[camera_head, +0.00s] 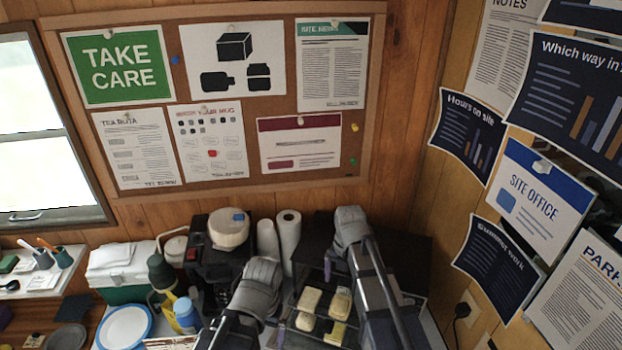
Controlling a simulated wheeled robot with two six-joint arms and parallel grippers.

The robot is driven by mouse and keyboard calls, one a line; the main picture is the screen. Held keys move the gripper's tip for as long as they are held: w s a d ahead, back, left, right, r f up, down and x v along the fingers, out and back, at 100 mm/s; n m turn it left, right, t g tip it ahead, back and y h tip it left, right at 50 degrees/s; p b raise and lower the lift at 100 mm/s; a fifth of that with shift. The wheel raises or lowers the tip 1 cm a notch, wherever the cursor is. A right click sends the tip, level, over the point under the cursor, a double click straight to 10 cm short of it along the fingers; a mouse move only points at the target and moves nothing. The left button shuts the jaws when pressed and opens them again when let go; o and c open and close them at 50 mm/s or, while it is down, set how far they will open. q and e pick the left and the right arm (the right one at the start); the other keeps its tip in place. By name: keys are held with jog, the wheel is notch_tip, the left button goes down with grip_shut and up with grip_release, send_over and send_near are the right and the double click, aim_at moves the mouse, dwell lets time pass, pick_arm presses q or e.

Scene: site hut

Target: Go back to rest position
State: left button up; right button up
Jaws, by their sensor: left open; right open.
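My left gripper (260,278) is at the bottom centre, at the end of the arm that comes up from the lower edge. It holds nothing that I can see. My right gripper (348,228) is further right and higher in the picture, in front of a dark box-like unit. It is open and also appears empty. The fingertips of both are mostly hidden by their own grey bodies. Between the two arms lie several pale yellow blocks (308,309) in a dark holder, apart from both grippers as far as I can tell.
A black appliance (199,266) with a round pale top stands left of my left gripper, with white paper rolls (288,240) behind. A green cooler (122,274), bottles (185,313) and a blue-rimmed plate (125,328) crowd the left. A pinboard (385,60) hangs behind.

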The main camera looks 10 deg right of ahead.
aim_at(341, 304)
notch_tip(341, 304, down, 12)
jog(key=b, duration=1.1)
jog(key=shift+b, duration=0.3)
jog(key=shift+r, duration=0.15)
